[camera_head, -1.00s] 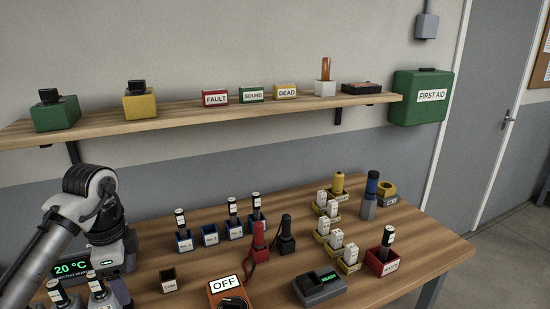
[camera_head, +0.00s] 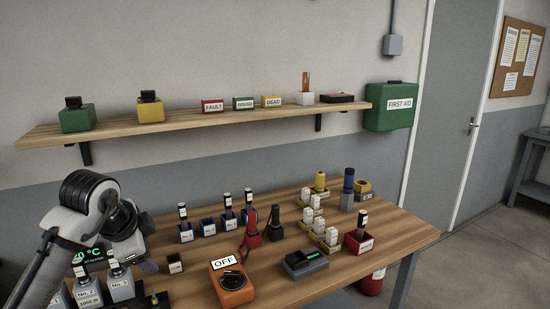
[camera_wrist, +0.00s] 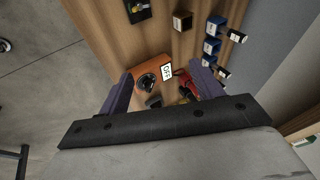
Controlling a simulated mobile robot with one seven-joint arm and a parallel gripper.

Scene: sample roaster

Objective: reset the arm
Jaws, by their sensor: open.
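My arm (camera_head: 95,215) is at the left of the head view, bent over the left end of the wooden table, in front of a unit with a green temperature display (camera_head: 90,252). In the wrist view my gripper (camera_wrist: 160,70) has its two dark purple fingers wide apart, with nothing held between them. Beyond the gap lie an orange box marked OFF (camera_wrist: 148,78) with a black knob and a red item (camera_wrist: 186,84). The gripper's fingers are mostly hidden behind the arm in the head view.
On the table (camera_head: 390,250) stand blue holders (camera_head: 208,227), a red probe (camera_head: 251,230), a black probe (camera_head: 275,222), a grey READY device (camera_head: 305,263), yellow holders (camera_head: 325,235) and a red holder (camera_head: 358,242). A wall shelf (camera_head: 200,121) runs above.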

